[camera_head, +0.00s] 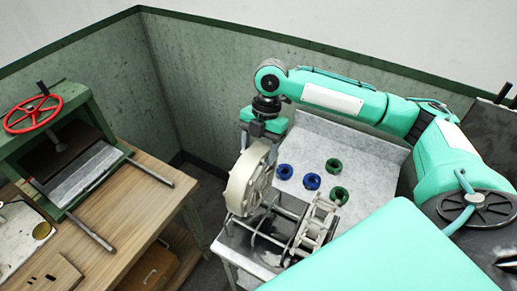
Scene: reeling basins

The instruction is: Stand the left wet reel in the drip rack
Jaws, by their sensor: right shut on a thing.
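A cream reel (240,184), a wide round disk seen at an angle, stands upright at the left end of the metal rod rack (288,212). My right gripper (260,140) reaches down from above and is shut on the upper rim of this reel. The reel's lower edge is close to the rack rods; I cannot tell whether it rests on them. A second pale, barred frame or reel (318,224) is at the right end of the rack. My left gripper is not in view.
A grey metal table (345,150) holds blue rings (285,172) and green rings (334,166) behind the rack. At the left is a wooden bench (120,205) with a green press and a red handwheel (32,114). A dark handwheel (478,209) is at the right.

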